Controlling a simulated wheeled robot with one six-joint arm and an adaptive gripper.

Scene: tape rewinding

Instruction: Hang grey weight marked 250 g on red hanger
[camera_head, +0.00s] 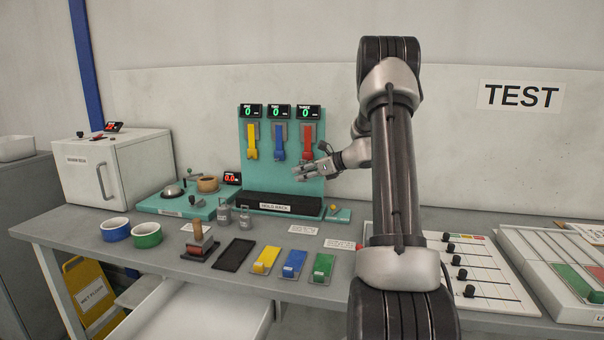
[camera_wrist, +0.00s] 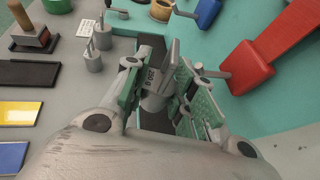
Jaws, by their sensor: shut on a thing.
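A grey weight marked 250 G (camera_wrist: 153,86) is held between the two fingers of my gripper (camera_wrist: 158,78), clear of the table. My gripper (camera_head: 302,172) is in front of the teal board, just below the red hanger (camera_head: 307,143). In the head view I cannot make out the held weight at the fingertips. In the wrist view the red hanger (camera_wrist: 272,50) is to the right of the weight, apart from it. Its lower end is close to the right finger. The red hanger's display (camera_head: 307,113) reads 0.
Yellow (camera_head: 252,141) and blue (camera_head: 279,143) hangers are left of the red one on the teal board (camera_head: 240,165). A black rack (camera_head: 262,201) lies below. Two other grey weights (camera_head: 225,214) (camera_head: 246,218) stand on the table left of the rack.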

